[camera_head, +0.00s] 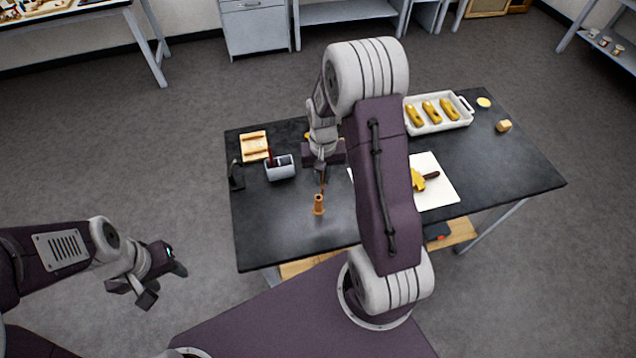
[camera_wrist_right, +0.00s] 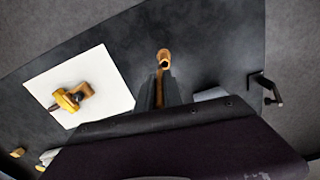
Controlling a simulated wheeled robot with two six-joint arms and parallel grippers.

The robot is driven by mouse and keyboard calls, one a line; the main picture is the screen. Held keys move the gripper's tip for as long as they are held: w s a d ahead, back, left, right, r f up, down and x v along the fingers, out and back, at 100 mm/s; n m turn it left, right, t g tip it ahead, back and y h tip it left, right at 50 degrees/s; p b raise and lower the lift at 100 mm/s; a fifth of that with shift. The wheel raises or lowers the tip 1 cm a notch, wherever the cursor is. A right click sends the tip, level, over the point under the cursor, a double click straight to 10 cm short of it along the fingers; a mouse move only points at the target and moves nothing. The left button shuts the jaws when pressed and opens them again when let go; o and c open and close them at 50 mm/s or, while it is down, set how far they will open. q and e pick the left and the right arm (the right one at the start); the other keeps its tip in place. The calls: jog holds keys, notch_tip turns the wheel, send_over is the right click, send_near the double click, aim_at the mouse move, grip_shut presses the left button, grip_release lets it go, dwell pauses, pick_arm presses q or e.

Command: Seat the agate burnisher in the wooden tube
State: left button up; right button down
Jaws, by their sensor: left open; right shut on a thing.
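The wooden tube (camera_head: 319,205) stands upright on the dark table near its front left part; its round top shows in the right wrist view (camera_wrist_right: 164,54). My right gripper (camera_head: 321,178) is shut on the agate burnisher (camera_head: 322,188), a thin brown tool mostly hidden by the fingers, and holds it pointing down just above the tube. In the right wrist view the burnisher (camera_wrist_right: 159,88) shows between the fingers, by the tube. I cannot tell whether its tip touches or enters the tube. My left gripper (camera_head: 163,282) is open and empty, off the table's left side.
A grey-blue box (camera_head: 280,169), a wooden block piece (camera_head: 254,146) and a black stand (camera_head: 236,175) are at the left. A white sheet (camera_head: 439,192) with a gilt fragment (camera_head: 418,181) lies right. A white tray (camera_head: 440,126) holds yellow pieces. My right arm hides the table's middle.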

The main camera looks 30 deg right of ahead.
notch_tip(320, 180, down, 6)
jog(key=w, duration=0.1)
jog(key=shift+a, duration=0.3)
jog(key=c, duration=1.5)
grip_release()
